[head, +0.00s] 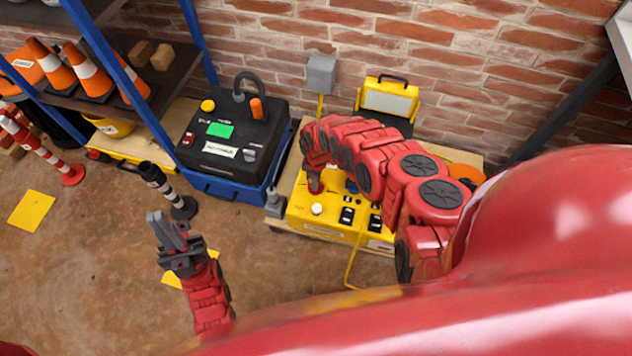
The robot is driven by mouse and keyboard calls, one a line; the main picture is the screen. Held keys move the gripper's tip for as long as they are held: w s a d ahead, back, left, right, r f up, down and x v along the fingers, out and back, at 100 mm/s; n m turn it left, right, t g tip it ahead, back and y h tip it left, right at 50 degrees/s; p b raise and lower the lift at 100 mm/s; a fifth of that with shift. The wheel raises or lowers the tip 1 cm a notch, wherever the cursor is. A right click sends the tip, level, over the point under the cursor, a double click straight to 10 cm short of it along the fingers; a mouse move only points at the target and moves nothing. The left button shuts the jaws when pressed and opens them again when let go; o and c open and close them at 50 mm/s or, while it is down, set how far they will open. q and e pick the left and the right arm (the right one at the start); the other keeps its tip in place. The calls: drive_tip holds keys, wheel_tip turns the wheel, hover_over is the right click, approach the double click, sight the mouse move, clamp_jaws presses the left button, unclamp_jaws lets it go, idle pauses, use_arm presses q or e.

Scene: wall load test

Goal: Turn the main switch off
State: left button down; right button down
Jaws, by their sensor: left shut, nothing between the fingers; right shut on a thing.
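The yellow switch box (305,208) stands on a low wooden pallet against the brick wall, with a white round knob and several black switches on top. My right arm reaches over it from the right. My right gripper (315,172) is at the box's left part, mostly hidden by its own wrist. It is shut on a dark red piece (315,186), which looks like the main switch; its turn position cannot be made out. My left gripper (167,232) is shut and empty, held above the floor well left of the box.
A black and blue power unit (230,145) stands left of the box. A yellow work lamp (388,100) is behind it. A shelf with cones (90,72) is at the left. A black-and-white post (165,188) stands near my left gripper. The floor at lower left is mostly clear.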

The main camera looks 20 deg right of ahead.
idle(0.4)
drive_tip(key=c, duration=0.8)
unclamp_jaws()
drive_tip(key=shift+r, duration=0.1)
wheel_tip(320, 180, up, 17)
drive_tip(key=p, duration=0.6)
drive_tip(key=shift+r, duration=0.1)
